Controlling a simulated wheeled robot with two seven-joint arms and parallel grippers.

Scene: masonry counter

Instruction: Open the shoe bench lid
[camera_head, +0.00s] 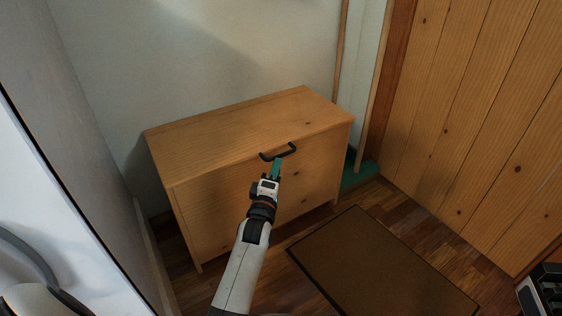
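The shoe bench (225,135) is a light wooden box against the pale wall, and its flat top lid lies closed. A black bar handle (290,148) is on the upper front panel, just below the top edge. My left gripper (276,162), with teal fingers, is right at the handle, overlapping its lower middle in the head view. The fingers are seen nearly edge-on, so their gap and any contact with the handle cannot be made out. My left wrist and forearm hide part of the bench front. My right gripper is not clearly seen.
A brown mat (380,262) with a dark border lies on the wood floor in front of the bench. A plank wall or door (480,120) stands at the right. A grey panel (85,110) closes in the left side. A green item (358,176) lies beside the bench's right side.

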